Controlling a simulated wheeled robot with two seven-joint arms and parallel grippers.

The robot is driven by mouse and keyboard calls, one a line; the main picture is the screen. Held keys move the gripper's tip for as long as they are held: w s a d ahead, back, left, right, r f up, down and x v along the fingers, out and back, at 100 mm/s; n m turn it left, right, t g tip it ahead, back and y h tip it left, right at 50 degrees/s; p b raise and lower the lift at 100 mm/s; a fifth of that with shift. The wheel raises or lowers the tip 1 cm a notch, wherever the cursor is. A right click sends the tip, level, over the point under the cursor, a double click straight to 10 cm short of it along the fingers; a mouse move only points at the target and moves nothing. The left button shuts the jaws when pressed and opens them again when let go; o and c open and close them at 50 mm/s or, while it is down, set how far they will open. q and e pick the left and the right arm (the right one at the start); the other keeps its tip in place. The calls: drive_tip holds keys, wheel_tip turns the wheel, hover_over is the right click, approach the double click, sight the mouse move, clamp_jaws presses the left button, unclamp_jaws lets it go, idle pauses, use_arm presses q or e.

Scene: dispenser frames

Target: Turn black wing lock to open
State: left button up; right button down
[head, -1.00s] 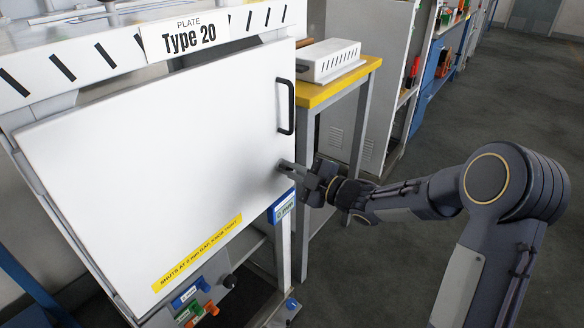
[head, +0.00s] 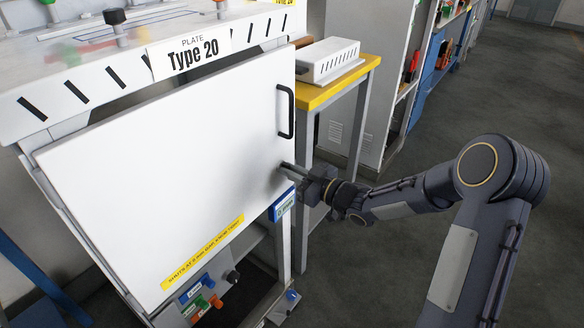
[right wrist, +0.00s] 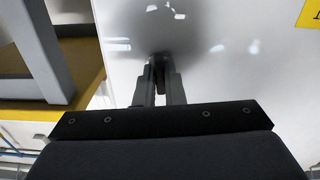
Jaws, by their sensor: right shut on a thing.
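The white door (head: 160,160) of the Type 20 machine is closed or nearly so, with a black bar handle (head: 286,110) near its right edge. My right gripper (head: 286,167) is at the door's right edge, below the handle. In the right wrist view its two fingers (right wrist: 160,82) are closed around a small dark piece, the black wing lock (right wrist: 158,66), against the white door face. The fingers hide most of the lock, and its turn angle cannot be made out. In the head view the lock is hidden by the fingers. My left gripper is out of view.
A yellow-topped table (head: 325,92) with a white slotted box (head: 327,60) stands close behind on the right. Coloured knobs (head: 205,290) are under the door. The floor at right is clear.

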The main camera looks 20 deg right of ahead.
drive_tip(key=shift+m, duration=0.6)
drive_tip(key=c, duration=1.5)
unclamp_jaws()
drive_tip(key=p+v, duration=0.1)
drive_tip(key=v, duration=0.6)
drive_tip(key=shift+s+d, duration=0.25)
drive_tip(key=shift+s, duration=0.1)
